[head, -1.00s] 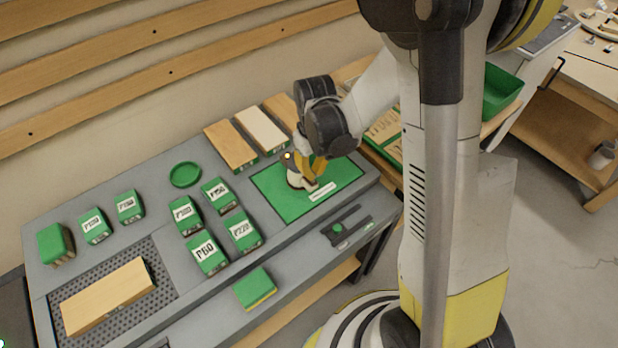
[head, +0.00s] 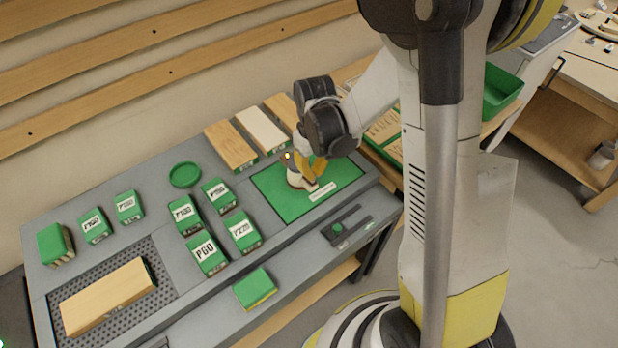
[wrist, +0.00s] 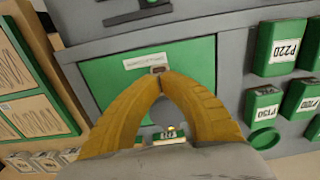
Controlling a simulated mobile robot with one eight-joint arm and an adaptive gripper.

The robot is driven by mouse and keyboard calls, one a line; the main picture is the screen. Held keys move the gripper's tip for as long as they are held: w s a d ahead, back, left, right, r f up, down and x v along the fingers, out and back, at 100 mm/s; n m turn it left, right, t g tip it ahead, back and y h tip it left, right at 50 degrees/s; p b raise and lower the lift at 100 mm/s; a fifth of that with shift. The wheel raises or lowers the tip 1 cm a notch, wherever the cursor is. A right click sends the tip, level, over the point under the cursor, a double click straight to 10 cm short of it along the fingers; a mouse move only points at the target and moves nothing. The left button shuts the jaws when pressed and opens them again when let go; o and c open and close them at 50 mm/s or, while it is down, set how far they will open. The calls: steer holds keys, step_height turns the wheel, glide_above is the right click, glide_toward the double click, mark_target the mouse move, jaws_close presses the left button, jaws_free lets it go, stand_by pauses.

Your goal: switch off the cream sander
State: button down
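The cream sander (head: 297,181) stands on the green mat (head: 268,192) in the head view, with a darker upper part and a small glowing light. My gripper (head: 317,178) is right at its right side, partly covering it. In the wrist view my gripper's yellow fingers (wrist: 160,76) are closed together at the tips. A small grey-brown part (wrist: 157,70) of the sander shows just past the tips. I cannot tell whether the tips touch it. Most of the sander is hidden behind the fingers and the palm, and its switch cannot be made out clearly.
Several green labelled abrasive blocks (head: 207,254) and a green round dish (head: 185,174) stand left of the mat. Wooden boards (head: 230,147) lie behind it. A dark tool strip (head: 347,226) lies in front. A green bin (head: 500,92) is at the right.

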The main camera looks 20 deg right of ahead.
mark_target(313, 182)
steer(key=shift+f+b, duration=1.6)
steer(key=shift+f, duration=0.2)
stand_by(0.5)
steer(key=shift+r, duration=0.1)
steer(key=shift+r+p, duration=2.35)
steer(key=shift+r, duration=1.15)
steer(key=shift+r, duration=0.2)
steer(key=s+r+m+t+b, duration=0.3)
steer(key=s+r+t+b, duration=0.4)
steer(key=s, duration=0.5)
step_height(313, 182, up, 2)
steer(key=shift+s+m+b, duration=0.3)
steer(key=shift+s+b, duration=0.1)
steer(key=shift+b, duration=0.7)
